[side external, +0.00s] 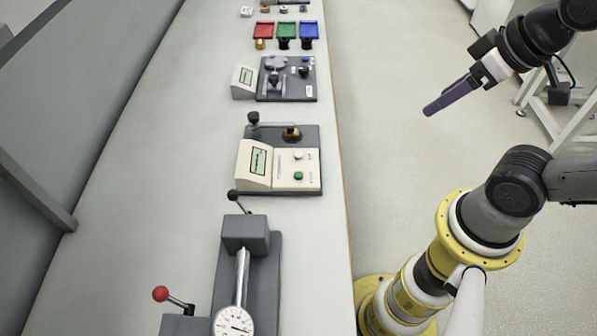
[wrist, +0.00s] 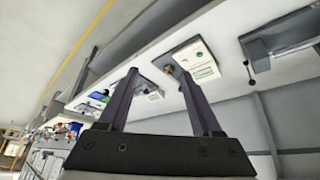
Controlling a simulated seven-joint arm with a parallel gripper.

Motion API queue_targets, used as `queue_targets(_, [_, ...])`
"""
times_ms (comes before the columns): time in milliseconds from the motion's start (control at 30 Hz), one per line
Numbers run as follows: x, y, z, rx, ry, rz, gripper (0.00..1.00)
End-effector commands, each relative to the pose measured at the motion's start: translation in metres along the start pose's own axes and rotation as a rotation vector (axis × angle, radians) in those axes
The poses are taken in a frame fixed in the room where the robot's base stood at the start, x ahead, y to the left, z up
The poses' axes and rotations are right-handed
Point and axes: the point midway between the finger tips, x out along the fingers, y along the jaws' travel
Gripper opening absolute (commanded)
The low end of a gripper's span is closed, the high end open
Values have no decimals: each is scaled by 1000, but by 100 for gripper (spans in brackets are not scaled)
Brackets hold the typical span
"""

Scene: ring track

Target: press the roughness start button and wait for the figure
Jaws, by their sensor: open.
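A cream instrument panel (side external: 283,165) with a small display stands on a dark grey base on the bench. It carries a green button (side external: 299,175) and a white button (side external: 298,154); their labels are too small to read. A brass ring-like part (side external: 291,133) sits behind the panel, near a black-knobbed post. The panel also shows in the wrist view (wrist: 203,72), beyond the fingers. My gripper (side external: 430,109) is raised over the floor to the right of the bench, well apart from the panel. In the wrist view its two dark purple fingers (wrist: 158,72) are spread with nothing between them.
A dial gauge stand (side external: 243,265) and a red-knobbed lever (side external: 161,293) are at the near end of the bench. Another display unit (side external: 245,80) and red, green and blue trays (side external: 285,30) are farther back. The bench's left side is clear.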

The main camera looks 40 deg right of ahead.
Motion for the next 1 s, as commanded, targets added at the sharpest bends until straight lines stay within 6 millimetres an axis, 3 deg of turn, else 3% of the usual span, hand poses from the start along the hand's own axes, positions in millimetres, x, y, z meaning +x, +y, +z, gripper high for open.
queue_targets(33, [0,0,0,0,0,0,57])
queue_targets(367, [0,0,0,0,0,0,0])
queue_targets(1000, [0,0,0,0,0,0,0])
